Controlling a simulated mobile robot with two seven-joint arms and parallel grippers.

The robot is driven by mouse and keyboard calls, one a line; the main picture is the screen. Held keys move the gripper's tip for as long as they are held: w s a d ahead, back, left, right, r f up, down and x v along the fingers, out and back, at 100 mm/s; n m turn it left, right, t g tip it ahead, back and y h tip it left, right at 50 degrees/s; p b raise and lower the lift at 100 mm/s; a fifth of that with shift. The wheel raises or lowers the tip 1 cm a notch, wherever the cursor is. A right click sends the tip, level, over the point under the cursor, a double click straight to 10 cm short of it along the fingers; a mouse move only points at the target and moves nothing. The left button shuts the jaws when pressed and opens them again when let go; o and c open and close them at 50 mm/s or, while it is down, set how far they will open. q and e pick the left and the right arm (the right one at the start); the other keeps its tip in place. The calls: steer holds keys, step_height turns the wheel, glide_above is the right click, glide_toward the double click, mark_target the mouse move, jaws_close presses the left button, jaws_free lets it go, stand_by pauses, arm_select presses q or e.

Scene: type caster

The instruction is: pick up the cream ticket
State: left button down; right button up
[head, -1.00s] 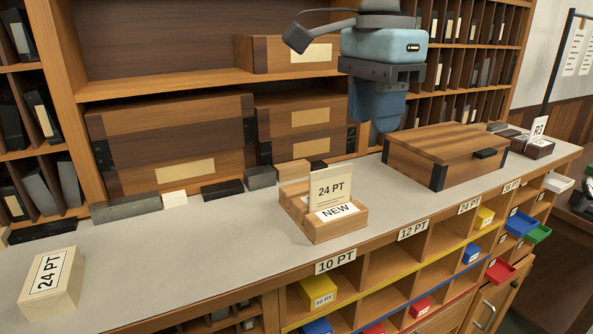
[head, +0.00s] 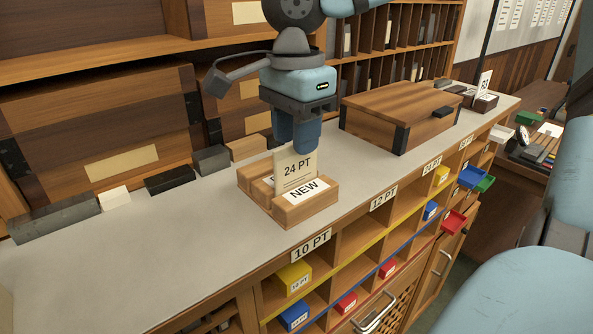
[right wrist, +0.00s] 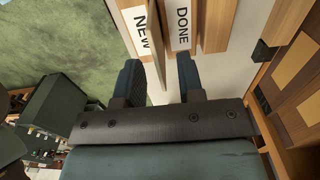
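The cream ticket (head: 295,173), marked 24 PT, stands upright in the slot of a wooden block holder (head: 272,203) labelled NEW. My right gripper (head: 297,145) points down just above and behind the ticket, its fingers overlapping the ticket's top edge in the head view. In the right wrist view the two fingers (right wrist: 160,82) are apart. The ticket (right wrist: 156,45) shows there nearly edge-on, in line with the gap between them. The holder's NEW and DONE labels lie ahead of the fingers. I cannot tell how deep the ticket reaches between them. My left gripper is not in view.
A closed wooden box (head: 400,113) stands right of the holder. Dark and pale blocks (head: 170,180) line the back of the grey counter. Pigeonholes with coloured boxes (head: 294,276) open below its front edge. The counter's left front is clear.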

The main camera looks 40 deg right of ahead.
mark_target(297, 160)
step_height(297, 160, down, 5)
steer(key=shift+r, duration=0.15)
steer(key=shift+s, duration=0.1)
steer(key=shift+c, duration=0.2)
jaws_close()
steer(key=shift+r, duration=0.1)
